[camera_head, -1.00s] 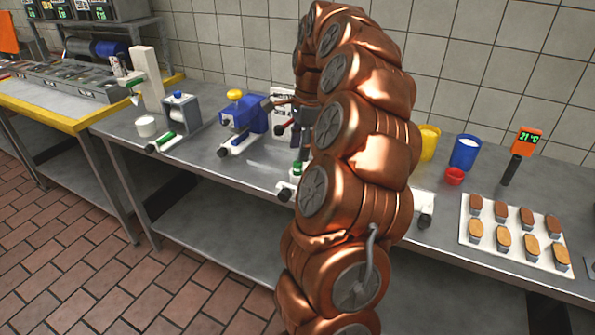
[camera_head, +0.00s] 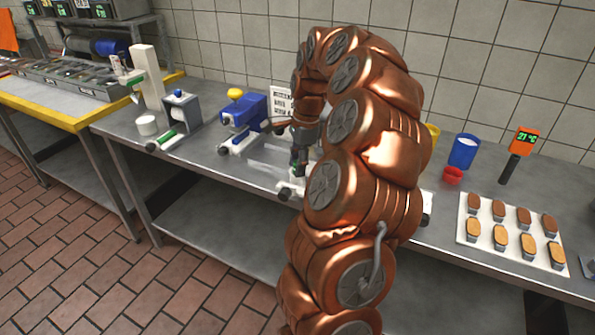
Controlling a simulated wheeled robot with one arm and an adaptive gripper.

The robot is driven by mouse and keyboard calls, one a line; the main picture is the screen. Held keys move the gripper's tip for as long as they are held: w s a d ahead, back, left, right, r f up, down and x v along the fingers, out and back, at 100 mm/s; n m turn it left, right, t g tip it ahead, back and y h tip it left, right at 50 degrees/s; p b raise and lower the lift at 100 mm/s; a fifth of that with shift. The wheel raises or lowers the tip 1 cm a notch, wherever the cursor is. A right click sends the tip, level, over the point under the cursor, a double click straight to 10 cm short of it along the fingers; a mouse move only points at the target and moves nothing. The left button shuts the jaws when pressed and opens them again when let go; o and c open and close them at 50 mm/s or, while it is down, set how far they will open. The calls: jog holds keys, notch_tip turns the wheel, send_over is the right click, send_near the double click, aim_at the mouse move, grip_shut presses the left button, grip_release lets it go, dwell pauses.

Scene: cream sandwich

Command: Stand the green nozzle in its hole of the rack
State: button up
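My gripper (camera_head: 299,167) points down over the middle of the steel table, just left of my large copper arm. A small green piece shows at its fingertips; it may be the green nozzle, but it is too small and too covered to be sure. I cannot tell whether the fingers are shut on it or only around it. A low white base with a dark knob (camera_head: 285,193) lies just below the gripper at the table's front. I cannot make out the rack or its hole; my arm hides part of this area.
Left of the gripper stand a blue device with a yellow knob (camera_head: 243,110) and a grey box-shaped device (camera_head: 183,112). Right of my arm are a blue cup (camera_head: 464,152), a red cup (camera_head: 452,176), an orange display (camera_head: 526,141) and a white tray of small cakes (camera_head: 488,250).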

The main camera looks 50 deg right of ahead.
grip_shut()
jog(key=shift+r, duration=0.15)
